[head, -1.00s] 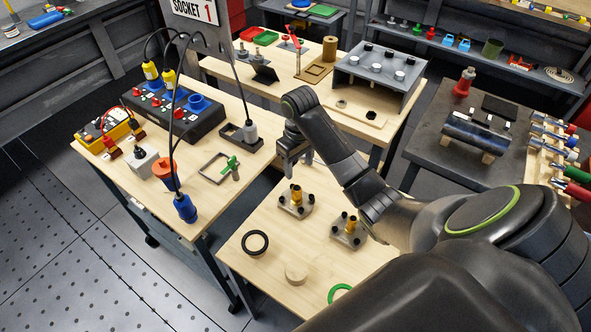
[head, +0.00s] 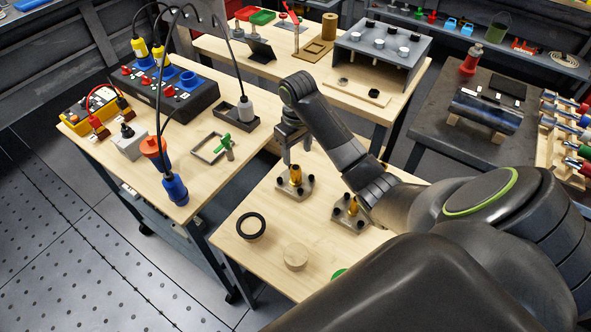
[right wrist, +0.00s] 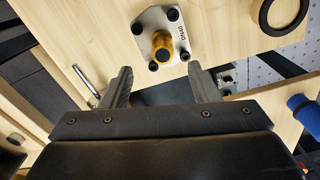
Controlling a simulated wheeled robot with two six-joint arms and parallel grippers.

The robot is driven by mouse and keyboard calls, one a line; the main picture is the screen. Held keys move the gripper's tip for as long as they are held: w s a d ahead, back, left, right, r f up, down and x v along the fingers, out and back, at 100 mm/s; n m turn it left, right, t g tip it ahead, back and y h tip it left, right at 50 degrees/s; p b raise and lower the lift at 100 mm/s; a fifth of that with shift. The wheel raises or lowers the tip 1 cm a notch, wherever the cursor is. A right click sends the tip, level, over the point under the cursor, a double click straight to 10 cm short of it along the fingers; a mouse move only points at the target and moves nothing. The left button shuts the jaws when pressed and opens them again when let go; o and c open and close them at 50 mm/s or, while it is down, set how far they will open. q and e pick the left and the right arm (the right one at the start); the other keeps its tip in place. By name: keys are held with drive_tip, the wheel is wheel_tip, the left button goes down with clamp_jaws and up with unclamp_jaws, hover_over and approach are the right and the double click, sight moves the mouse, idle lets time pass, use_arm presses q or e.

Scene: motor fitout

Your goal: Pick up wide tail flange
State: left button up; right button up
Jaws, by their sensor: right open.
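Two metal flange plates with brass-yellow centre posts and dark bolts lie on the front wooden table: one (head: 294,187) near the table's middle, the other (head: 347,218) nearer and to the right, partly covered by my right arm. I cannot tell from their look which is the wide tail flange. My right gripper (head: 297,152) is open and empty, above and just behind the first flange. In the right wrist view a flange plate (right wrist: 174,17) with marking lies beyond the open fingertips (right wrist: 160,68), its yellow post roughly centred between them, not touching. My left gripper is not in view.
On the same table are a black ring (head: 251,226), a wooden disc (head: 296,258) and a partly hidden green ring (head: 339,273). The left table holds a socket box (head: 170,90), cables, a blue plug (head: 175,190) and a grey frame. A grey stand (head: 382,52) is on the back table.

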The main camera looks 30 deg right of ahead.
sight(296, 167)
wheel_tip(296, 167, down, 4)
drive_tip(key=b, duration=0.3)
drive_tip(key=shift+f, duration=0.2)
drive_tip(key=shift+f+b, duration=0.9)
drive_tip(key=shift+b, duration=0.2)
drive_tip(key=shift+a+f, duration=0.2)
drive_tip(key=shift+f, duration=1.85)
clamp_jaws()
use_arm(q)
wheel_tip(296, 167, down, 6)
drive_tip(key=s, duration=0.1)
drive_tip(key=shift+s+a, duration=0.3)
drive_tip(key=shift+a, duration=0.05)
use_arm(e)
drive_tip(key=shift+w+r, duration=0.15)
